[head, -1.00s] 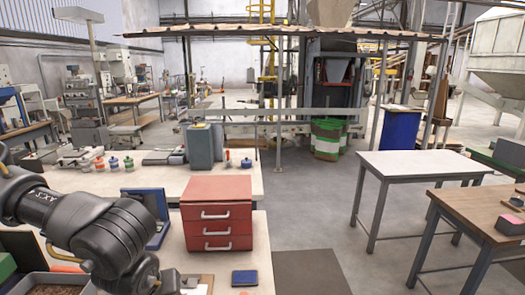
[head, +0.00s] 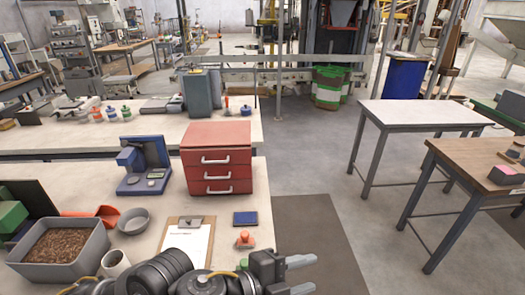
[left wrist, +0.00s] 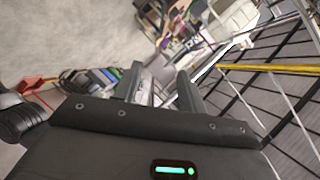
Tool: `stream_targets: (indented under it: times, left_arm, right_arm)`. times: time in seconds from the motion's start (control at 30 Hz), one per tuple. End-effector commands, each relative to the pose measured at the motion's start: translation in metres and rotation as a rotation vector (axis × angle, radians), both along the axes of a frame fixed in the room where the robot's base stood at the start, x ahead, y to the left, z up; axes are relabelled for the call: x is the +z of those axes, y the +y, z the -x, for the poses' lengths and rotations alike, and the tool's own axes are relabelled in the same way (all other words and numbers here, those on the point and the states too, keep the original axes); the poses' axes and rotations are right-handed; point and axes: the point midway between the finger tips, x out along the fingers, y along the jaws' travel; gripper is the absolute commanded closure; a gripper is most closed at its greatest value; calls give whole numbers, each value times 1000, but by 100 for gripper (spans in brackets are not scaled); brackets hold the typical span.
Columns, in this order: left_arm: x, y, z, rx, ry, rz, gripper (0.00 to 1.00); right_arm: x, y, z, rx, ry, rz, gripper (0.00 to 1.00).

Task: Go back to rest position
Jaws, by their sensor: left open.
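My left gripper (head: 298,275) shows at the bottom centre of the head view, in front of the workbench's near right corner. Its two fingers are apart with nothing between them. In the left wrist view the fingers (left wrist: 160,92) are also apart and empty, with the hall floor and other objects far beyond them. My left arm comes in along the bottom edge of the head view. My right gripper does not show in either view.
The workbench (head: 262,215) holds a grey bin of brown pellets (head: 62,250), a clipboard (head: 188,243), a small orange object (head: 244,239), a blue pad (head: 245,218) and a red drawer unit (head: 217,158). A white-topped table (head: 425,114) and a wooden-topped table (head: 470,160) stand at right. The floor between is clear.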

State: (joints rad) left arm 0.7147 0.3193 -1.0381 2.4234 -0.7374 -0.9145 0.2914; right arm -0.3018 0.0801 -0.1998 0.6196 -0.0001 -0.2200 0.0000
Motion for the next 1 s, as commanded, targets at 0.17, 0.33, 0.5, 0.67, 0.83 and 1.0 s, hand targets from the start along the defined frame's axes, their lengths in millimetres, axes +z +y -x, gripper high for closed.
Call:
stream_targets:
  times: [0.17,0.33,0.5,0.67,0.83,1.0]
  left_arm:
    - [-15,41,-34,374,283,202,59]
    - [-80,119,-47,778,584,265,59]
    - [-162,206,-11,1152,873,227,59]
    - [-210,260,38,1374,1047,167,59]
    - [-242,300,89,1546,1182,101,59]
    - [-283,320,116,1641,1261,49,59]
  right_arm:
    - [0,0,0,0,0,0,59]
    - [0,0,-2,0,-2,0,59]
    - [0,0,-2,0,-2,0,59]
    - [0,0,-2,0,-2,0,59]
    - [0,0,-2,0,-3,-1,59]
    - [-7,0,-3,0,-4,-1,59]
